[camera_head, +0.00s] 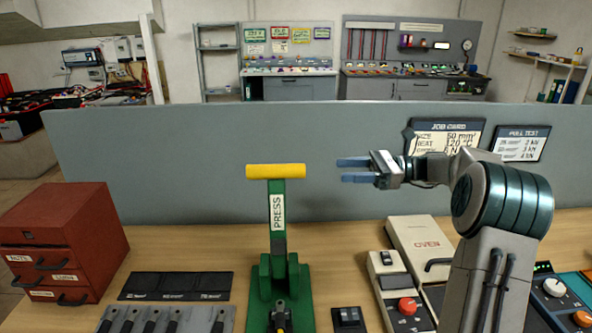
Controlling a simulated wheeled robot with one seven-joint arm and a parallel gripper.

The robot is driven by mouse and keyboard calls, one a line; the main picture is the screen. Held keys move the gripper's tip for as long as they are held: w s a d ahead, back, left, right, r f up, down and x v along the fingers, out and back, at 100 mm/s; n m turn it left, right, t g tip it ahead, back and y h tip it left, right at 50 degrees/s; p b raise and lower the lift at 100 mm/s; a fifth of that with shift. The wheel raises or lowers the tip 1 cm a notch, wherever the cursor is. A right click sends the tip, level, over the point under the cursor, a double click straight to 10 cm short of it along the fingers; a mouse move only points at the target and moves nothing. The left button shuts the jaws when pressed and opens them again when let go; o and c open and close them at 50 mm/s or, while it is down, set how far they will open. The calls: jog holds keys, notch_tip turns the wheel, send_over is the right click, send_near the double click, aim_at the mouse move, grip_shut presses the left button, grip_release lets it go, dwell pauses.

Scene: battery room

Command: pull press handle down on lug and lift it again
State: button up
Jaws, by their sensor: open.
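The press (278,235) is green and stands upright on the bench, with a white label reading PRESS on its lever. Its yellow bar handle (275,171) is at the top of the lever, in the raised position. A dark tool-like piece with a yellow part (279,317) is at the press's base; I cannot make out a lug clearly. My gripper (354,170) is open and empty, to the right of the yellow handle at about its height, with its bluish fingers pointing left. It appears apart from the handle.
A red drawer cabinet (66,245) stands at left. Dark trays (176,286) and a rack of tools (165,320) lie left of the press. The oven (426,244) and a red-knob unit (402,295) are at right. A grey partition (200,150) rises behind.

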aim_at(295, 172)
jog(key=a+p, duration=0.1)
jog(key=a, duration=1.1)
jog(key=shift+s+a+p, duration=0.1)
jog(key=shift+a+p, duration=0.3)
grip_shut()
